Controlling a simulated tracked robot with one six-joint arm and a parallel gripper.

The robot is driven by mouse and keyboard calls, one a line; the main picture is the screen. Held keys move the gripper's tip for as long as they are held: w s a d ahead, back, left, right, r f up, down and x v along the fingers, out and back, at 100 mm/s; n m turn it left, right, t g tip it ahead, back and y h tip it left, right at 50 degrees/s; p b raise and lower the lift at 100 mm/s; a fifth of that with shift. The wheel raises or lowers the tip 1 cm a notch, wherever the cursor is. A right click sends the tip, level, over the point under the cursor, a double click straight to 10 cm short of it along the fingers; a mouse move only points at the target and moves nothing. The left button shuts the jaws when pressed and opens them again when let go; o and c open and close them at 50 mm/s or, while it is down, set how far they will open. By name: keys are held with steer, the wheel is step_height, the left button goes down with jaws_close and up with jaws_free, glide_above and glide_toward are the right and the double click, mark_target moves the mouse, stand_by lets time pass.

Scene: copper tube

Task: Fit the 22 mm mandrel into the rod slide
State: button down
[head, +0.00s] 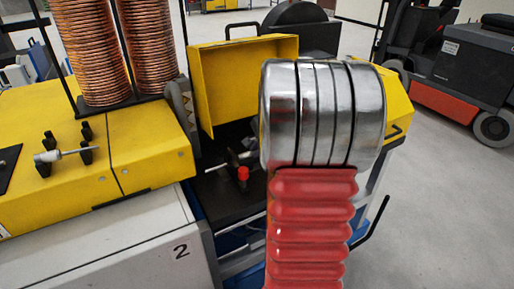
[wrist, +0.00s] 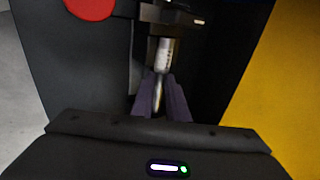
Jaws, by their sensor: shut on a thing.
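In the wrist view, my gripper (wrist: 164,82) is shut on the mandrel (wrist: 163,56), a silver rod with small dark marks that are too small to read. Part of the mandrel shows between the two dark fingers. Its far end meets a dark block (wrist: 160,16), which looks like the rod slide. I cannot tell whether the mandrel is seated in it or only lined up against it. In the head view my own arm hides most of this spot.
A second silver rod (head: 60,153) lies on black holders on the yellow machine top (head: 150,140). A red knob (head: 243,174) stands in the open bay, below the raised yellow cover (head: 243,80). Copper coils (head: 90,50) stand behind. A forklift (head: 450,70) is at the right.

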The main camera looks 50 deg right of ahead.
steer(key=shift+f, duration=0.3)
steer(key=c, duration=1.6)
jaws_free()
steer(key=shift+f, duration=0.1)
steer(key=shift+c, duration=0.2)
steer(key=shift+s, duration=0.1)
steer(key=v, duration=1.3)
steer(key=shift+r, duration=0.3)
steer(key=shift+s, duration=0.25)
